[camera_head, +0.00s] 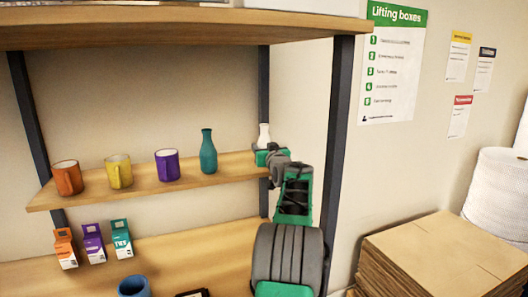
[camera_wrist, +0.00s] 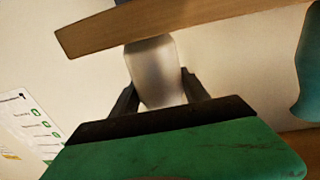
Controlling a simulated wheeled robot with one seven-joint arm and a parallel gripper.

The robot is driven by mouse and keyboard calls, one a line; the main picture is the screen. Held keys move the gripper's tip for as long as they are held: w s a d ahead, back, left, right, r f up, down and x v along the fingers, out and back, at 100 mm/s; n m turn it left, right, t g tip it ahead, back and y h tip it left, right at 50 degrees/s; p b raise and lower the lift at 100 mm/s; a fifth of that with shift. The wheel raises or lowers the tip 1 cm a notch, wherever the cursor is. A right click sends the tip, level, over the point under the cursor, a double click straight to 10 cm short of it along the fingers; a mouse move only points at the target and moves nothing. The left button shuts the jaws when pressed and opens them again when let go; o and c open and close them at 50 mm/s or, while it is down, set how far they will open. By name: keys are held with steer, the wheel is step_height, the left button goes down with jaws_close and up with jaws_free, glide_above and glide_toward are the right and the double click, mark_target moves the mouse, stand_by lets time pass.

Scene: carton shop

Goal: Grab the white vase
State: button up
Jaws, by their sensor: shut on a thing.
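My green-bodied arm reaches in from the lower right and hides the vase's lower part there. In the wrist view the vase (camera_wrist: 156,72) is between the two dark fingers of my gripper (camera_wrist: 158,92), which are shut on it. Whether its base touches the shelf is hidden.
A teal vase (camera_head: 208,152) stands just left of the white one. Purple (camera_head: 167,165), yellow (camera_head: 118,171) and orange (camera_head: 68,178) mugs line the middle shelf (camera_head: 190,184). A dark shelf post (camera_head: 338,130) is close right of my arm. Small cartons (camera_head: 94,243) stand below.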

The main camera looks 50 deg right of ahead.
steer(key=shift+c, duration=0.7)
steer(key=shift+r, duration=0.1)
